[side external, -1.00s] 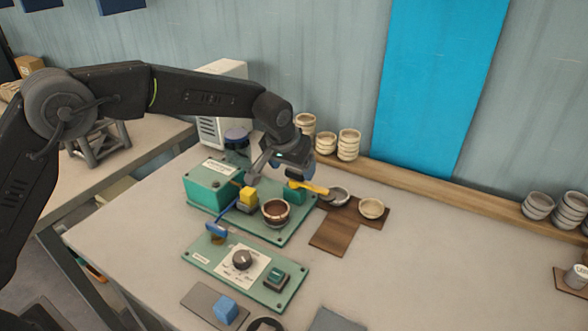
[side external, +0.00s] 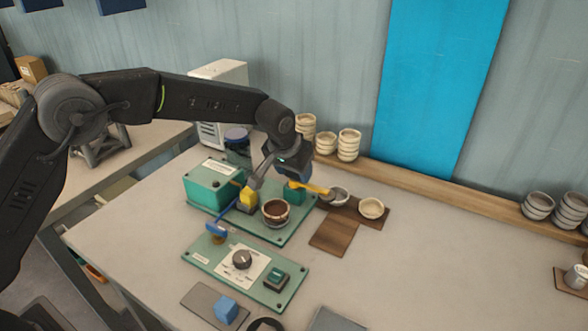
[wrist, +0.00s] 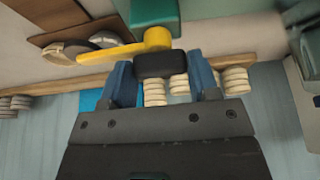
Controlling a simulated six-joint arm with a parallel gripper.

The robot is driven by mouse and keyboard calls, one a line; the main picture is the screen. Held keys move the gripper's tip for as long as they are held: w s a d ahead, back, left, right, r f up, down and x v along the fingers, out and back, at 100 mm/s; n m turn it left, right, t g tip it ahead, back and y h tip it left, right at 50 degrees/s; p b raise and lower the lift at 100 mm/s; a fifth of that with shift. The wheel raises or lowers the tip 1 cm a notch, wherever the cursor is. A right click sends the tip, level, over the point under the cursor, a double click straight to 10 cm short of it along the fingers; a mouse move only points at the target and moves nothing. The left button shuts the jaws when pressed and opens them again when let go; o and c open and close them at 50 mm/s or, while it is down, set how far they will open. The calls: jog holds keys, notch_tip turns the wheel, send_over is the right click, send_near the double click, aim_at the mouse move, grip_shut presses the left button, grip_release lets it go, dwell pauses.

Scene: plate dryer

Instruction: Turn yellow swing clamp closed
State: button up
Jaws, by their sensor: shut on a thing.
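The yellow swing clamp (side external: 316,189) sits on a teal block (side external: 294,196) at the back right of the green base plate. Its yellow arm points right, away from the brown-filled bowl (side external: 276,210). In the wrist view, the yellow clamp arm (wrist: 112,52) runs left from its round pivot, and a dark grip piece (wrist: 155,65) adjoins the pivot. My gripper (side external: 293,178) is above the teal block, its blue fingers shut on the dark piece. The gripper also shows in the wrist view (wrist: 162,75). My wrist partly hides the contact in the side view.
A blue lever (side external: 222,228) and a yellow block (side external: 248,200) stand left of the bowl. A teal box (side external: 211,184) is at the plate's left. Stacked bowls (side external: 348,145) stand behind my gripper. Small dishes (side external: 371,208) rest on brown boards at the right. The right-hand table is mostly clear.

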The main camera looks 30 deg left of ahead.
jog(key=c, duration=0.4)
jog(key=shift+m, duration=0.4)
jog(key=m+h, duration=0.1)
jog(key=m, duration=0.1)
jog(key=shift+a+m, duration=0.1)
jog(key=shift+m, duration=0.2)
jog(key=m+h, duration=0.1)
jog(key=m, duration=0.2)
jog(key=shift+m+g+h, duration=0.4)
jog(key=m+g+h, duration=0.1)
jog(key=m, duration=0.3)
jog(key=shift+a, duration=0.1)
jog(key=m+g, duration=0.1)
jog(key=m, duration=0.1)
jog(key=m+g, duration=0.1)
jog(key=m, duration=0.2)
jog(key=shift+w+h, duration=0.1)
jog(key=shift+h, duration=0.2)
jog(key=shift+m, duration=0.3)
